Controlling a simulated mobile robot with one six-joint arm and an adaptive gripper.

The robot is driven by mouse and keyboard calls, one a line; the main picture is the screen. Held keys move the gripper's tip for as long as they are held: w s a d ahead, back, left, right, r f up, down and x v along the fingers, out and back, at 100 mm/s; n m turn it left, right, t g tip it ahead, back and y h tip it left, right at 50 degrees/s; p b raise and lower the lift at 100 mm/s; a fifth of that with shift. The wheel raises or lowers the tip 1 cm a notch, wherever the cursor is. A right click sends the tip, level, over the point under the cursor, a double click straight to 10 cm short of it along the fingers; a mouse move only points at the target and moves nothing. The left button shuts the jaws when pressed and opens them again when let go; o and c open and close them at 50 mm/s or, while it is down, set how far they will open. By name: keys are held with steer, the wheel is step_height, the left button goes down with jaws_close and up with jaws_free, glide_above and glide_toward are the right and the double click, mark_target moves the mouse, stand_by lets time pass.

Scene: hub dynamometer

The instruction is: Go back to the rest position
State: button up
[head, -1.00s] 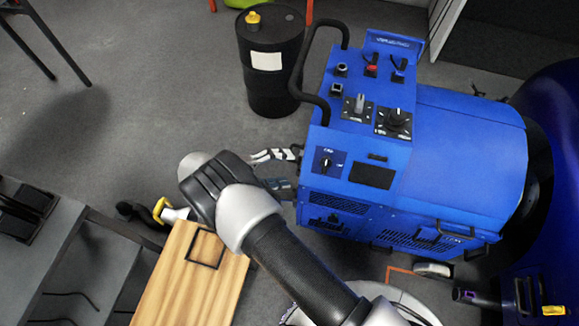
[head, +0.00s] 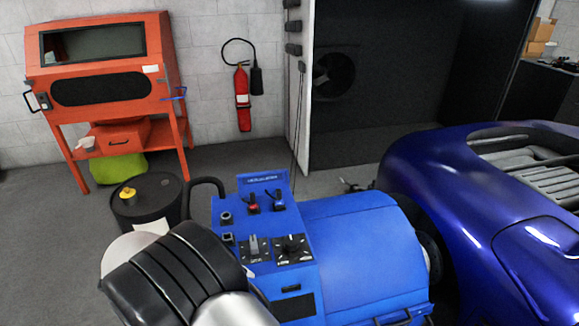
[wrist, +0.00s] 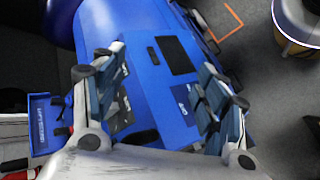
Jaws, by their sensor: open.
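My gripper (wrist: 160,105) shows in the wrist view with its two fingers spread wide and nothing between them. Behind the fingers is the blue dynamometer (wrist: 150,30), with its dark panel and part of its controls in sight. In the head view the blue dynamometer (head: 355,240) stands at the centre, with knobs and switches on its control panel (head: 265,235). My arm fills the lower left of the head view in front of it, and the gripper's fingers are out of sight there.
A black drum (head: 146,197) with a yellow cap stands left of the dynamometer. An orange cabinet (head: 100,75) and a red fire extinguisher (head: 242,98) are at the back wall. A blue car (head: 480,200) takes up the right. Open floor (head: 30,210) lies at the left.

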steer(key=s+d+r+m+g+y, duration=0.1)
steer(key=s+d+r+m+y, duration=0.2)
steer(key=d+r, duration=0.55)
steer(key=s+d+r+m+g+y, duration=0.2)
steer(key=d+r+y, duration=0.1)
steer(key=d+r, duration=0.55)
steer(key=s+d+r+m+t+y, duration=0.1)
steer(key=s+d+m+t+y, duration=0.2)
steer(key=s+d, duration=0.7)
steer(key=shift+s+r+m+t+y, duration=0.3)
steer(key=shift+s+m+t, duration=0.2)
steer(key=shift+s+m, duration=0.95)
steer(key=shift+s+d+n, duration=0.1)
steer(key=shift+s+n, duration=0.25)
steer(key=shift+c, duration=0.3)
